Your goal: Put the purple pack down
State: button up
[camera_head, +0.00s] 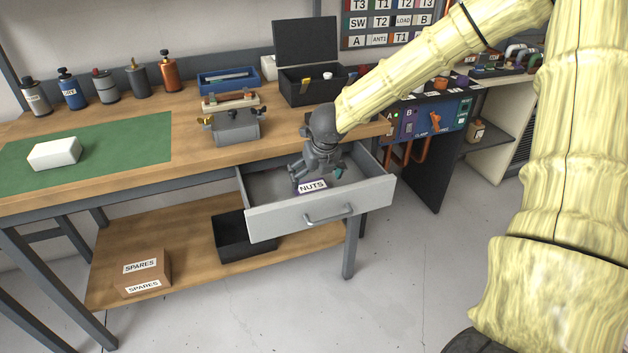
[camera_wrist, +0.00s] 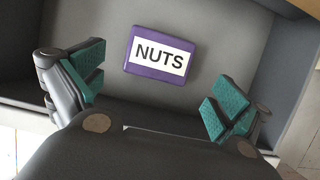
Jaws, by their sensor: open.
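The purple pack (camera_wrist: 129,62) has a white label reading NUTS. It lies flat on the floor of the open grey drawer (camera_head: 322,219), and it also shows in the head view (camera_head: 312,193), partly hidden by the drawer front. My gripper (camera_head: 316,177) is in the drawer opening, above the pack. In the wrist view its two teal-padded fingers (camera_wrist: 157,88) are spread wide, one on each side of the pack and apart from it. Nothing is between the pads. The height of the fingers over the drawer floor is hard to tell.
The drawer walls surround my gripper closely. On the bench stand a grey vise (camera_head: 234,127), a black open toolbox (camera_head: 310,86), a blue tray (camera_head: 228,81) and several bottles. A white block (camera_head: 54,153) lies on the green mat (camera_head: 120,141). A SPARES box (camera_head: 143,272) sits below.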

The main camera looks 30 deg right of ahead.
jog(key=v, duration=0.6)
jog(key=shift+s, duration=0.1)
jog(key=shift+c, duration=0.4)
dwell(0.8)
